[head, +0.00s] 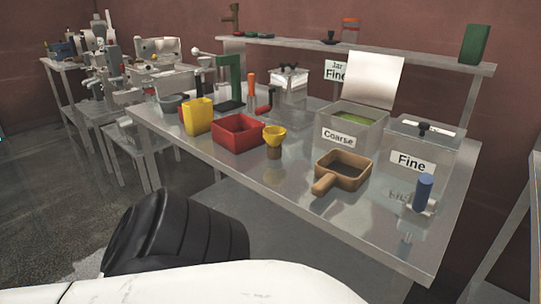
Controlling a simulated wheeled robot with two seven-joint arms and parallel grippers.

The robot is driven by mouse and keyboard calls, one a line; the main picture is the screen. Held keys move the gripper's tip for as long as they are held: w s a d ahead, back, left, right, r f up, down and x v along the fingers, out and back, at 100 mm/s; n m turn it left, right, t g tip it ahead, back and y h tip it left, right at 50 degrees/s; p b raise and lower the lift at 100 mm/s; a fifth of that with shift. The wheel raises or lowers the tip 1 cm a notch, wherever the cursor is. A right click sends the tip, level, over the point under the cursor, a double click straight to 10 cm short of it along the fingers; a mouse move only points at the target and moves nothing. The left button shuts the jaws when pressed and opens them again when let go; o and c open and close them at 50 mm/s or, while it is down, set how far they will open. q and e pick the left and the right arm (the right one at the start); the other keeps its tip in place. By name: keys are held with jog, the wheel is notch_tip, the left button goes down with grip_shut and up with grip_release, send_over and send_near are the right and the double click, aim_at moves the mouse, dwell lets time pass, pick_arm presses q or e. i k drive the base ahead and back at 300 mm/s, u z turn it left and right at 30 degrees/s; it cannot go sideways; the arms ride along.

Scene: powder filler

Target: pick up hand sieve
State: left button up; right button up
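The hand sieve (343,170) is a square wooden frame with a short handle. It rests on the metal table (300,212), in front of the bin labelled Coarse (349,132), with its handle pointing toward the front left. Neither of my grippers shows in the head view. A black ribbed part and a white part of my own body fill the bottom of the view, apart from the sieve.
A bin labelled Fine (412,162) and a blue-handled tool (424,192) are right of the sieve. A yellow funnel-like cup (274,138), red tray (238,134) and yellow container (198,117) stand left. The table front near the sieve is clear.

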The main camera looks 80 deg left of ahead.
aim_at(347, 171)
jog(key=u, duration=2.2)
